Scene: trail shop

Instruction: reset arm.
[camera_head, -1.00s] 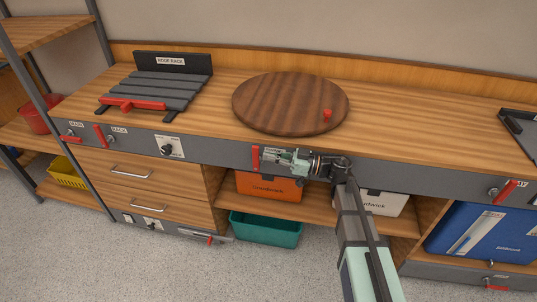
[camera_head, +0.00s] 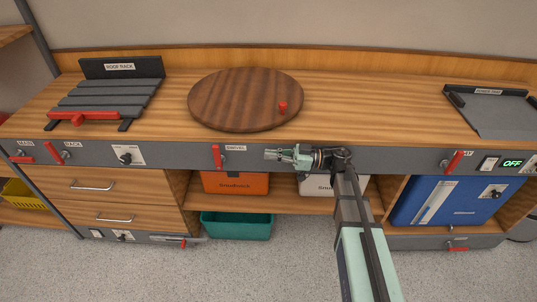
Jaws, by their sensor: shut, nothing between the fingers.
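My gripper (camera_head: 273,154) is at the end of my arm, in front of the workbench's grey front rail. Its fingers point left, toward the red lever (camera_head: 217,156) beside the swivel label, with a visible gap between them. The gripper is shut and holds nothing. My arm reaches up from the lower right and hides part of the rail and shelf behind it.
A round wooden turntable (camera_head: 235,100) with a red knob (camera_head: 283,107) sits on the bench, left of a clear stretch. A roof rack (camera_head: 105,98) stands left, a power tray (camera_head: 497,112) right. Below are an orange box (camera_head: 236,183), teal bin (camera_head: 237,226) and blue case (camera_head: 446,201).

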